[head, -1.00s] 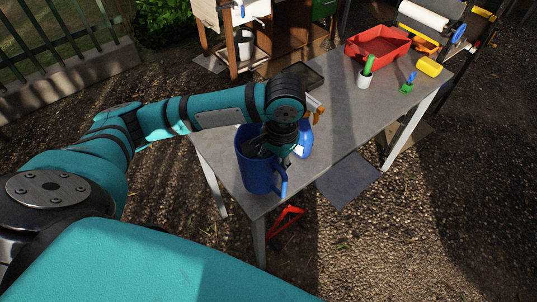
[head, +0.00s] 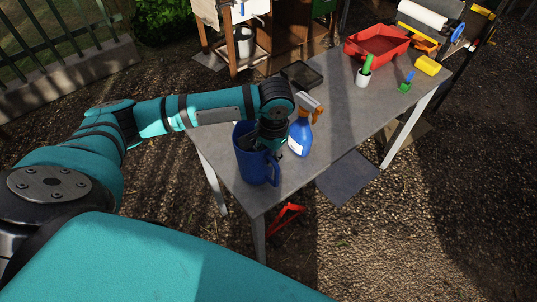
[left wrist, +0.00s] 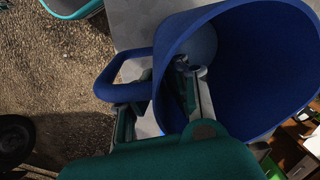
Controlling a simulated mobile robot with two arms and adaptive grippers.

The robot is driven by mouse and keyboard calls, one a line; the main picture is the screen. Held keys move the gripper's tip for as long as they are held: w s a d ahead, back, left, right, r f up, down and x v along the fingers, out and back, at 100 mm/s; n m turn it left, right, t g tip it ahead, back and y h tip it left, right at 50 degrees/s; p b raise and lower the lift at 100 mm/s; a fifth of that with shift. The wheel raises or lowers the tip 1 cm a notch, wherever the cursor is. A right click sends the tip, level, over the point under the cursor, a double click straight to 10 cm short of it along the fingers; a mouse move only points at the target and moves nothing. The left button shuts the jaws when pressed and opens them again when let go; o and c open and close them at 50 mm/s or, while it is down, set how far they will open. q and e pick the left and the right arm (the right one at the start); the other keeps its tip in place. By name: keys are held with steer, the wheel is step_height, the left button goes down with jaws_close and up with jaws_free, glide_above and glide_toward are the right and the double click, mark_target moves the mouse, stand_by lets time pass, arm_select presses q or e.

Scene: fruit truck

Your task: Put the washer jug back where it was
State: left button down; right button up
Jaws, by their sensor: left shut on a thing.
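The washer jug is a blue, open-topped jug (head: 257,170) with a side handle, near the close end of the grey table (head: 318,150). My left gripper (head: 262,143) is shut on the jug near its rim, on the handle side. In the left wrist view the jug (left wrist: 265,60) fills the right half, and my left gripper (left wrist: 168,97) has one finger inside its mouth and the other outside near the handle. The jug looks upright in the head view. I cannot tell whether its base touches the table. My right gripper is not in view.
A blue spray bottle (head: 299,137) with an orange head stands just right of the jug. The table's middle right is clear.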

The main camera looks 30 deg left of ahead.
arm_select(q)
steer(key=c, duration=1.4)
jaws_free()
steer(key=shift+c, duration=0.2)
step_height(320, 180, up, 12)
steer(key=b, duration=0.1)
steer(key=shift+d, duration=0.45)
steer(key=shift+r, duration=0.1)
